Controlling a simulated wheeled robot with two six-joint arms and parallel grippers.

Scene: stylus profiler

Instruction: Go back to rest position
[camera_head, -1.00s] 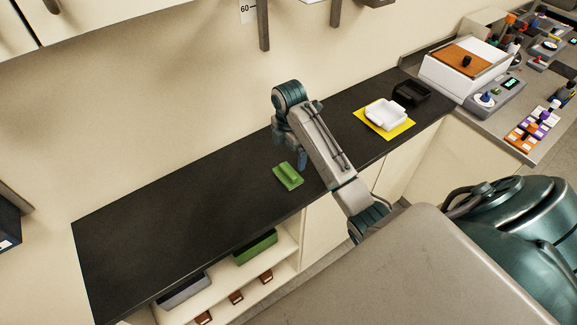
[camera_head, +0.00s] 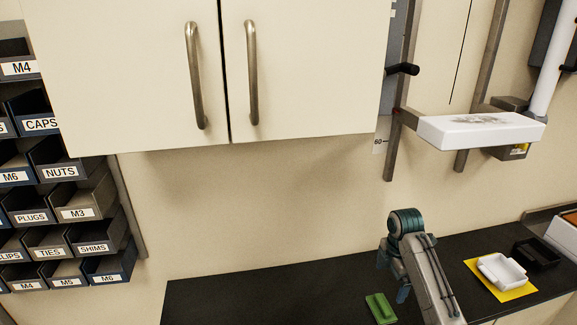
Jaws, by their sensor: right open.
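My right gripper (camera_head: 393,278) hangs from a teal and grey arm above the dark counter (camera_head: 270,298), with its fingers pointing down. It is open, with no object visible between the fingers. A green block (camera_head: 380,308) lies on the counter just below and slightly left of the gripper, apart from it in the picture. The lower part of the right arm is cut off by the bottom edge. My left gripper is not in view.
A white dish (camera_head: 502,271) sits on a yellow mat (camera_head: 522,290), with a black tray (camera_head: 538,253) behind it. Closed cupboards (camera_head: 300,75) hang above the counter. Labelled bins (camera_head: 65,215) stand at the left, and a white shelf (camera_head: 480,131) is at the upper right.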

